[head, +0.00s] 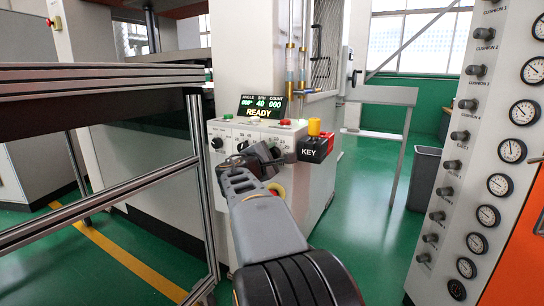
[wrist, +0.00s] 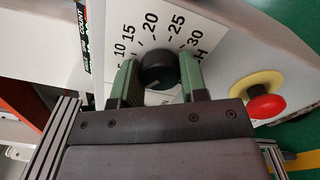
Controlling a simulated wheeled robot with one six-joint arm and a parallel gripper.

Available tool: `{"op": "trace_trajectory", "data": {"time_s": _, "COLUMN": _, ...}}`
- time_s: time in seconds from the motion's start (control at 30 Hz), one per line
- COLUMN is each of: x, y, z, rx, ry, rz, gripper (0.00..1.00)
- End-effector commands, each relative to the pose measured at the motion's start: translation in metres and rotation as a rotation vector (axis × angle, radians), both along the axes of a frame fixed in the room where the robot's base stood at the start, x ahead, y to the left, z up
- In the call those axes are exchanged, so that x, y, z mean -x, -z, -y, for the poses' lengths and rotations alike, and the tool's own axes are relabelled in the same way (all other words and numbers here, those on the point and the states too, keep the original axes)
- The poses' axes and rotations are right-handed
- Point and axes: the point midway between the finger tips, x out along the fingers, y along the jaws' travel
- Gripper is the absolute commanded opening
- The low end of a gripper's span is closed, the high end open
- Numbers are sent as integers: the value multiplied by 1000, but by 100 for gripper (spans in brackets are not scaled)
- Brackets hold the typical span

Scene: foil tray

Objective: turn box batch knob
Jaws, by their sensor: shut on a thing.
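In the wrist view a round black knob (wrist: 157,70) stands on a white dial plate (wrist: 140,30) with printed numbers from about 5 to 30. Part of a label ending in "H" shows to its right; the rest is hidden. My gripper (wrist: 160,77) has its two green fingers on either side of the knob and is shut on it. The pointer mark is too dark to read surely. In the head view my gripper (head: 268,156) is at the front of the control box (head: 228,170) and hides the gripped knob.
A red emergency button (wrist: 264,103) on a yellow base sits right of the knob. The box display (head: 262,107) reads READY. Other knobs (head: 216,143) are on the panel's left. A metal-framed table (head: 195,170) stands at left.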

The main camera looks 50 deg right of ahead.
Motion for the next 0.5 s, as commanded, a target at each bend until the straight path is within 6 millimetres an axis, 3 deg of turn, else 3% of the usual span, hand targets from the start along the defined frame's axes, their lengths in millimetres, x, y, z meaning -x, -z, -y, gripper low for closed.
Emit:
{"op": "trace_trajectory", "data": {"time_s": 0.03, "x": 0, "y": 0, "z": 0, "rx": -1, "ry": 0, "rz": 0, "gripper": 16}}
{"op": "trace_trajectory", "data": {"time_s": 0.07, "x": 0, "y": 0, "z": 0, "rx": -1, "ry": 0, "rz": -1, "gripper": 43}}
{"op": "trace_trajectory", "data": {"time_s": 0.1, "x": 0, "y": 0, "z": 0, "rx": -1, "ry": 0, "rz": -1, "gripper": 47}}
{"op": "trace_trajectory", "data": {"time_s": 0.3, "x": 0, "y": 0, "z": 0, "rx": 0, "ry": 0, "rz": -1, "gripper": 65}}
{"op": "trace_trajectory", "data": {"time_s": 0.5, "x": 0, "y": 0, "z": 0, "rx": 0, "ry": 0, "rz": -1, "gripper": 65}}
